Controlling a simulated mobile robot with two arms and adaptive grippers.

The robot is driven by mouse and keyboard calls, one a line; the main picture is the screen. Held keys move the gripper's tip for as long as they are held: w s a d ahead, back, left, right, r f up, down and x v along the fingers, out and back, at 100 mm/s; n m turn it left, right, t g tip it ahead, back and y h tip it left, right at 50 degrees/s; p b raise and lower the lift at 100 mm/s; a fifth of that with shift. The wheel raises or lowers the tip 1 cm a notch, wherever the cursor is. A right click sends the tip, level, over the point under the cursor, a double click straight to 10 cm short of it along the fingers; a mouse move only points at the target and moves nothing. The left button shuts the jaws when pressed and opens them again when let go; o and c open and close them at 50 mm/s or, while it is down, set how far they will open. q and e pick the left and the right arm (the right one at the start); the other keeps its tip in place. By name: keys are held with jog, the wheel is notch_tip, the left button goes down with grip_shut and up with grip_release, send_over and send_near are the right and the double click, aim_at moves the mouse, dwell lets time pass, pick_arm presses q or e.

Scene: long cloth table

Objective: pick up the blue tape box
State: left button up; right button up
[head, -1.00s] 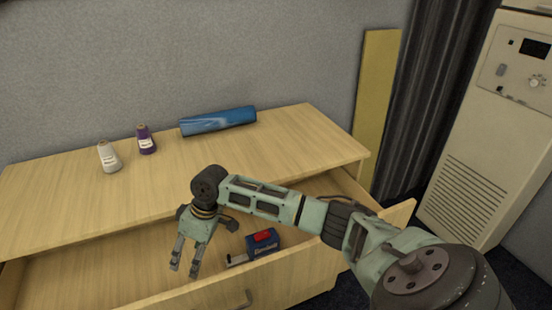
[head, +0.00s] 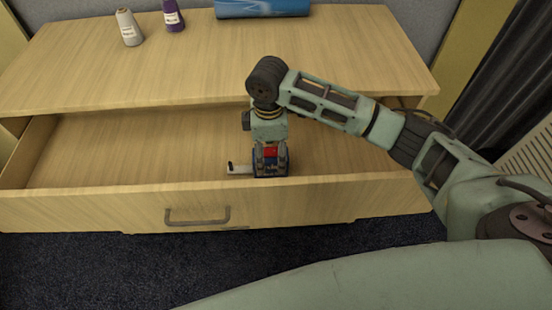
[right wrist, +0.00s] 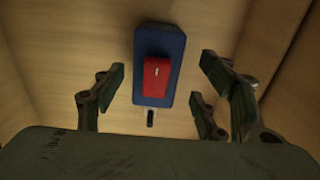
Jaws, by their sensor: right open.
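The blue tape box (head: 284,166), with a red part on top, lies in the open drawer near its front wall. A pale tab sticks out of its left end in the head view. It also shows in the right wrist view (right wrist: 173,58), between the two fingers and seen from above. My right gripper (head: 270,165) points down over the box and partly hides it in the head view. In the right wrist view my right gripper (right wrist: 156,92) is open, with a gap on each side of the box. My left gripper is not in view.
The wooden drawer (head: 90,195) is pulled out, and its floor left of the box is clear. On the dresser top (head: 210,60) stand a white spool (head: 128,28) and a purple spool (head: 173,17), with a blue roll (head: 262,8) at the back.

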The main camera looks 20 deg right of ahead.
jog(key=shift+f, duration=0.5)
notch_tip(320, 180, down, 3)
jog(key=shift+w+d+r+p, duration=0.1)
jog(key=shift+w+r+p, duration=0.05)
jog(key=shift+p, duration=0.35)
jog(key=shift+f, duration=0.95)
jog(key=c, duration=0.6)
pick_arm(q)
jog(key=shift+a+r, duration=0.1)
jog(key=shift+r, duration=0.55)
pick_arm(e)
jog(key=shift+w+r, duration=0.1)
jog(key=c, duration=1)
